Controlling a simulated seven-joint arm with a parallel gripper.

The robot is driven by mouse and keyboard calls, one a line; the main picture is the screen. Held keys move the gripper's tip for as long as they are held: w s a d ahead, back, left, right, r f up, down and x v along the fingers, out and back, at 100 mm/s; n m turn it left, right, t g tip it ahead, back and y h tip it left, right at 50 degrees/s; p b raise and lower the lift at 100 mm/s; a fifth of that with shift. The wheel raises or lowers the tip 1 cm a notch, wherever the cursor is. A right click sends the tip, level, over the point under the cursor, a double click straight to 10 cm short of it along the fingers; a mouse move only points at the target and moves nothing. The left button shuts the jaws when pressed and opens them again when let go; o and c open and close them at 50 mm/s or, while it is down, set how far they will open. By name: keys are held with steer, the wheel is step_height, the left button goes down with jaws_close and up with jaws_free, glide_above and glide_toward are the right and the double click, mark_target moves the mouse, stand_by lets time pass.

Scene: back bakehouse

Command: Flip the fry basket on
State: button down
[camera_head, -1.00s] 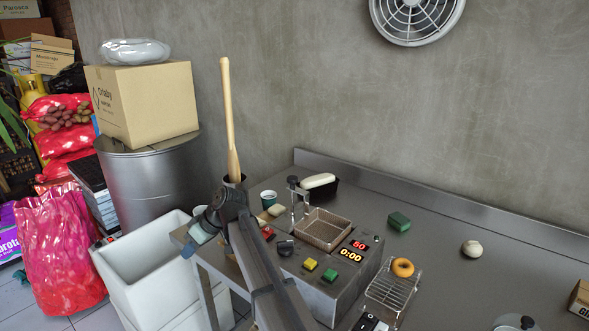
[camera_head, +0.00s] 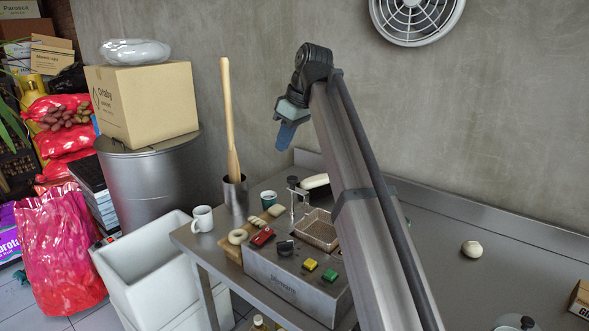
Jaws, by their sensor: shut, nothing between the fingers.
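The fryer (camera_head: 296,290) is a steel box on the counter with its front panel facing me. A red switch (camera_head: 262,237) sits at the left of its sloped top, then a black knob (camera_head: 285,248), a yellow button (camera_head: 309,264) and a green button (camera_head: 330,275). I cannot tell which way the red switch is set. The wire fry basket (camera_head: 318,230) sits in the top behind them, its right side hidden by my arm. A black-knobbed lever (camera_head: 292,182) stands at its back left. My gripper (camera_head: 286,135) is shut and empty, high above the basket, pointing down.
A white mug (camera_head: 202,218), a steel pot (camera_head: 235,193) holding a wooden rolling pin, a green cup (camera_head: 268,199) and a board (camera_head: 234,252) with dough pieces stand left of the fryer. A pale ball (camera_head: 471,249) lies right.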

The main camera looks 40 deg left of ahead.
steer(key=w+d+r+m+t, duration=0.1)
steer(key=w+d+r, duration=0.2)
steer(key=r, duration=0.1)
steer(key=shift+d+r+m+h, duration=0.3)
steer(key=shift+d, duration=0.05)
steer(key=shift+f, duration=0.1)
glide_above(295, 190)
step_height(295, 190, down, 12)
steer(key=shift+r, duration=0.25)
steer(key=shift+x, duration=0.95)
steer(key=shift+d, duration=0.2)
step_height(295, 190, down, 7)
steer(key=shift+r, duration=0.1)
steer(key=shift+d, duration=0.1)
